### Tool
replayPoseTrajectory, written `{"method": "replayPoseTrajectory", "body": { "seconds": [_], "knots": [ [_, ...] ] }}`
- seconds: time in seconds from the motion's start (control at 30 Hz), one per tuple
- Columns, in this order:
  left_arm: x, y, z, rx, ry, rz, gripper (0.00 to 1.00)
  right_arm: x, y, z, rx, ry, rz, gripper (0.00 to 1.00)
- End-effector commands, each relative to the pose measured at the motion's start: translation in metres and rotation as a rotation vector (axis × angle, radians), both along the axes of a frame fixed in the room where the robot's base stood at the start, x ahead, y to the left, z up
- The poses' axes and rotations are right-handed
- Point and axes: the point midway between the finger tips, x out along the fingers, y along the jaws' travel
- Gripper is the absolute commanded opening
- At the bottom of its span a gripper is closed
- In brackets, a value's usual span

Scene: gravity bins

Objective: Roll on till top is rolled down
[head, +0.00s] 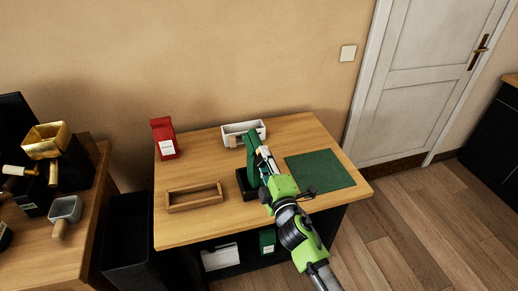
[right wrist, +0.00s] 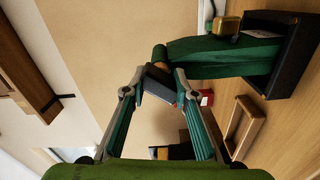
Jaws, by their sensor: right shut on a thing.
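A green bag (head: 252,165) stands in a black holder (head: 241,183) on the wooden table. In the right wrist view the bag (right wrist: 215,56) appears sideways, narrowing to its top, with the black holder (right wrist: 299,62) around its base. My right gripper (head: 260,153) is at the bag's upper part. In the wrist view my right gripper (right wrist: 158,78) is shut at the top, with a dark flat piece between its fingertips. How far the top is rolled cannot be told. My left gripper is out of view.
A red bag (head: 165,138), a wooden tray (head: 194,207), a white tray (head: 230,129) with a wooden-handled tool and a green mat (head: 320,171) are on the table. A black bin (head: 125,240) stands left of it.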

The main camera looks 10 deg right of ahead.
Motion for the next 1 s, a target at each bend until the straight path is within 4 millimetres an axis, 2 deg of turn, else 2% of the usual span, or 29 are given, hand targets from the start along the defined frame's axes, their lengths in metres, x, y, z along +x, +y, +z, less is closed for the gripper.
{"method": "replayPoseTrajectory", "body": {
  "seconds": [0.27, 0.37, 0.5, 0.63, 1.0],
  "knots": [
    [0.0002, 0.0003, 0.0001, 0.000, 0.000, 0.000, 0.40, 0.0000, 0.0004, 0.0000, 0.020, 0.002, 0.000, 0.00],
    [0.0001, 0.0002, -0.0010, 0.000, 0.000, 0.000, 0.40, 0.0000, 0.0008, -0.0005, 0.161, 0.007, -0.001, 0.00],
    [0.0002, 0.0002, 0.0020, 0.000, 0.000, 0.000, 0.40, 0.0002, 0.0004, 0.0005, 0.478, 0.018, -0.002, 0.00],
    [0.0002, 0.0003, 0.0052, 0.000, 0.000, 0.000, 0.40, 0.0004, 0.0003, 0.0005, 0.672, 0.026, -0.001, 0.00],
    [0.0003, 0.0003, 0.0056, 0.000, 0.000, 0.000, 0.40, 0.0005, 0.0004, 0.0001, 0.737, 0.028, 0.000, 0.00]
  ]
}}
